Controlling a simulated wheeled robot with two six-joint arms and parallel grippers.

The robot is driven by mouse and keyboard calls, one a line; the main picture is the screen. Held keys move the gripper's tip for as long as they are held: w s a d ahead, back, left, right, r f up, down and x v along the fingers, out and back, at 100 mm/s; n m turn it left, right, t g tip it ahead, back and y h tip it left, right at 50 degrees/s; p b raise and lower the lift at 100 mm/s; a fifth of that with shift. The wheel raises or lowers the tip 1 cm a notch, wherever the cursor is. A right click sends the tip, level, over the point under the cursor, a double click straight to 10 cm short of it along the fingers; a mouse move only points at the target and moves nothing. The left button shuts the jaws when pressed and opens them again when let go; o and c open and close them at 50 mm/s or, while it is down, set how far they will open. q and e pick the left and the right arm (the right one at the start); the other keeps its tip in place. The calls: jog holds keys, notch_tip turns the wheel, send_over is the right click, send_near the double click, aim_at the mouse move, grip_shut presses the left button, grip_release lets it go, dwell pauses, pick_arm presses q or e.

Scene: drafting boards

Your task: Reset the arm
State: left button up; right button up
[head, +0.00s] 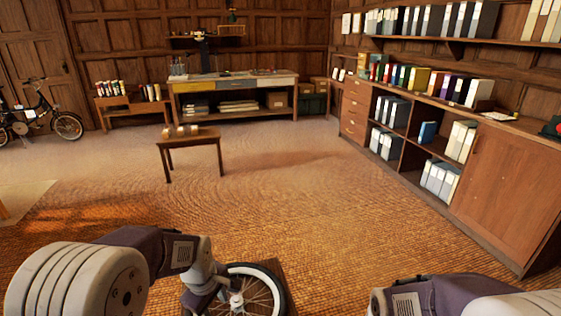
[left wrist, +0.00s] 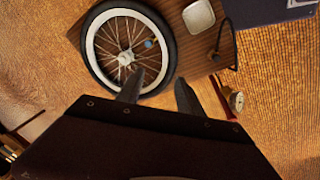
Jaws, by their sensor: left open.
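A pale rounded square object (left wrist: 199,16) and a dark looped cable (left wrist: 237,47) are near the wheel. A small wooden table (head: 188,141) stands ahead. Shelves and a cabinet (head: 510,190) line the right. The middle floor is clear.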

pick_arm(q)
jog(key=s+f+m, duration=0.2)
jog(key=s+m, duration=0.9)
jog(key=m, duration=0.1)
notch_tip(320, 180, up, 19)
jog(key=p, duration=1.9)
jog(key=shift+s+a+r+g+p, duration=0.15)
jog(key=shift+s+a+g+p, duration=0.05)
jog(key=shift+a+g+p, duration=0.2)
